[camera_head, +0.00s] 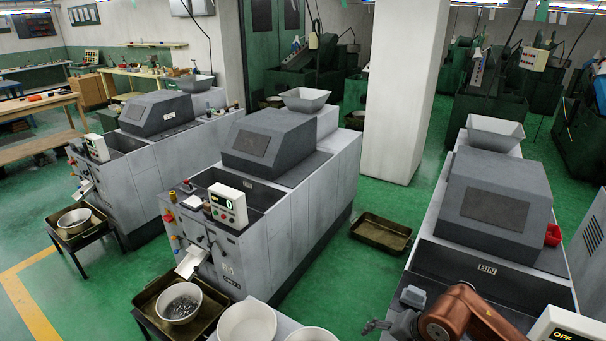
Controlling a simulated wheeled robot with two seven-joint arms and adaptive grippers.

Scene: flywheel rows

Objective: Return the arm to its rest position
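My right arm, copper-brown, comes in at the lower right in front of the right-hand grey machine (505,262). I see nothing clearly held. My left gripper and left arm are out of view.
A middle grey machine (312,195) with a control box (228,205) stands to the left. White bowls (247,322) sit at the bottom centre. A bowl of metal parts (180,304) rests in a tray.

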